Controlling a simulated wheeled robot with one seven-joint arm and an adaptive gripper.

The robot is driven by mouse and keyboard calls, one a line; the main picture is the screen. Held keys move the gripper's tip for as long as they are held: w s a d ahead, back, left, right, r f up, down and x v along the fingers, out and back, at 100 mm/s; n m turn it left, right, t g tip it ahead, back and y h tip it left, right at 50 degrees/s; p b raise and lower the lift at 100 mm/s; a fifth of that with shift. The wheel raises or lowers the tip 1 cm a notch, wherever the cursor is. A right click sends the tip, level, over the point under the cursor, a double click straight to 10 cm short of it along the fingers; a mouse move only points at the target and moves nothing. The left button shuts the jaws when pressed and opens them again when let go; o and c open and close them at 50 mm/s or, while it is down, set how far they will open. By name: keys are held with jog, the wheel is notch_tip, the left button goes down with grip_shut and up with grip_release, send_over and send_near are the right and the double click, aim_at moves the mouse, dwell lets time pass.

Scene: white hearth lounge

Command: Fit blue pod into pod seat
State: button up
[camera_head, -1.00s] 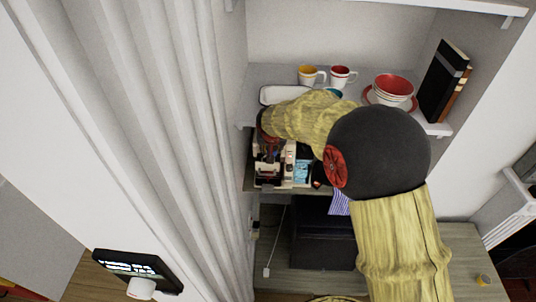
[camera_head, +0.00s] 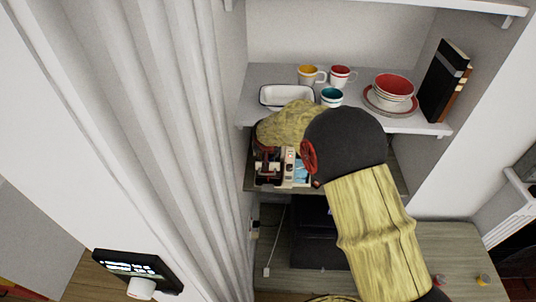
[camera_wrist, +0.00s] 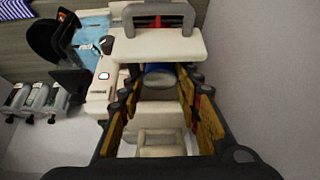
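The coffee machine (camera_head: 270,168) stands on the middle shelf, a cream body with dark and red parts. In the wrist view its cream head (camera_wrist: 160,45) with a grey handle (camera_wrist: 160,12) lies ahead of my gripper. My gripper (camera_wrist: 161,78) points at the machine, its yellow-padded fingers on either side of the blue pod (camera_wrist: 160,70). The pod's blue rim shows between the fingertips, just below the head, and they appear closed on it. The pod seat is not clearly visible; the pod and head cover that area.
A white tray (camera_head: 288,96), mugs (camera_head: 308,74), a teal cup (camera_head: 332,97), red bowls (camera_head: 393,88) and books (camera_head: 443,82) stand on the shelf above. A yellow pod (camera_head: 482,280) lies on the lower counter. A white wall (camera_wrist: 265,60) is close on the right in the wrist view.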

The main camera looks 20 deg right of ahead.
jog(key=o, duration=0.4)
jog(key=shift+c, duration=0.2)
jog(key=shift+r, duration=0.15)
jog(key=s+d+r+n, duration=0.1)
jog(key=s+r, duration=2.1)
jog(key=r, duration=0.2)
jog(key=s+a+n+y, duration=0.1)
jog(key=s+n, duration=0.1)
jog(key=s, duration=1.7)
jog(key=shift+r+y, duration=0.35)
jog(key=shift+y, duration=0.05)
jog(key=shift+f, duration=0.1)
